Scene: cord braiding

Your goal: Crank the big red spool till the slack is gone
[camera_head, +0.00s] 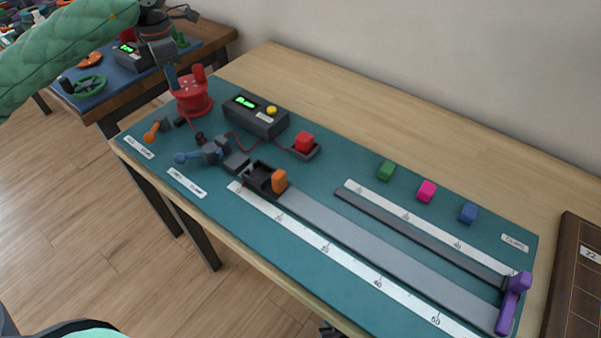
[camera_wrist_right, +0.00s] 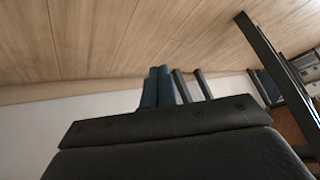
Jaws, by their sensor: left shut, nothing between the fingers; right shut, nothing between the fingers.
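The big red spool (camera_head: 192,97) stands upright at the far left end of the teal mat (camera_head: 330,165), with a red crank knob (camera_head: 198,73) on top. My left gripper (camera_head: 172,78) is shut beside the knob, its fingertips just above the spool; I cannot tell whether it touches the knob. My right gripper (camera_wrist_right: 161,72) is shut and empty in the right wrist view, away from the mat.
An orange lever (camera_head: 155,131) and a blue lever (camera_head: 192,156) sit near the spool. A long grey rail (camera_head: 350,235) with an orange block (camera_head: 279,181) runs to a purple clamp (camera_head: 513,303). Green, pink and blue clips lie at the back. A brown tray (camera_head: 577,285) stands at the right.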

